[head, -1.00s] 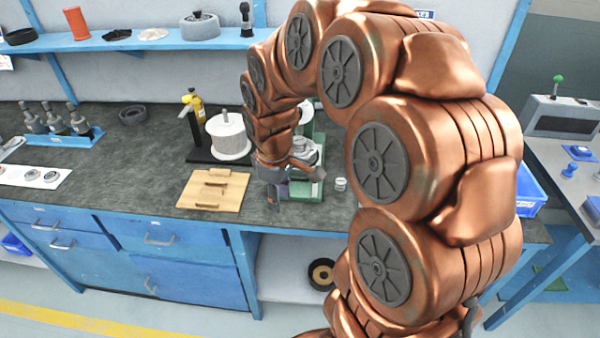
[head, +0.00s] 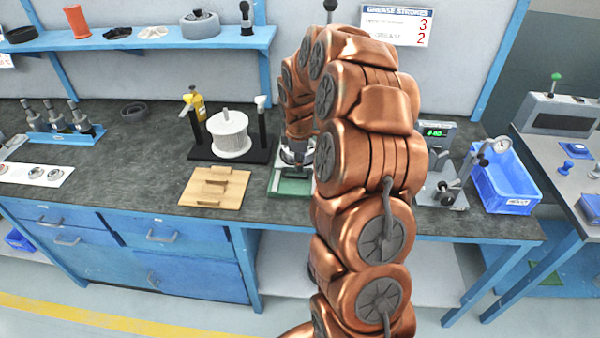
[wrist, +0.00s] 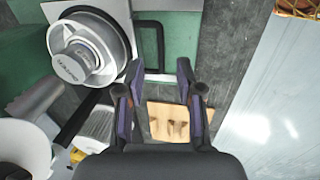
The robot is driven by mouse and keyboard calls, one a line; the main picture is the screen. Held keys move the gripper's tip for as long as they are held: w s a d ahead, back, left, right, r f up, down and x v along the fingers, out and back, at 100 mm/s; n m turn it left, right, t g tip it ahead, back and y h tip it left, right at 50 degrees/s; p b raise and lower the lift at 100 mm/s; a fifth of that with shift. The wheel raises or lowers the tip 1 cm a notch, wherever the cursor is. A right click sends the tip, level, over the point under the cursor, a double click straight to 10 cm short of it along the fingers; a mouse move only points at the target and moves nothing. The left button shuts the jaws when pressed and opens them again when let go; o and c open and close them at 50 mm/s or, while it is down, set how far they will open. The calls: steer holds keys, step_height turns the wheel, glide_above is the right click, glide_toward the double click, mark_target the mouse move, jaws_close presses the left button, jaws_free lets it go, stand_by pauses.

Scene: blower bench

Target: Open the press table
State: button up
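The press with its green base (head: 290,187) stands on the bench, partly hidden behind my arm. In the wrist view, the green press table (wrist: 107,12) carries a white plate with a round silver part (wrist: 82,55). A dark U-shaped handle (wrist: 152,78) juts from its green edge, ahead of and between my fingers. My gripper (wrist: 159,75) is open, with two purple-grey fingers apart and nothing visibly held. I cannot tell whether a finger touches the handle. In the head view my gripper (head: 297,155) is low over the press, its fingertips hidden.
A wooden board (head: 230,178) with small blocks lies left of the press. A white drum (head: 230,140) on a black stand is behind it. A gauge stand (head: 445,195) and a blue crate (head: 490,195) are at right.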

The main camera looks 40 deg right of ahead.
mark_target(300, 178)
steer(key=shift+w+d+f+p, duration=0.15)
steer(key=shift+f+p, duration=0.2)
steer(key=shift+f, duration=0.8)
steer(key=shift+w+d+f+p, duration=0.2)
steer(key=shift+f+p, duration=0.2)
steer(key=shift+f, duration=0.7)
steer(key=shift+w+d+f+p, duration=0.15)
steer(key=shift+f+p, duration=0.2)
steer(key=shift+f, duration=0.8)
steer(key=shift+c, duration=0.3)
jaws_close()
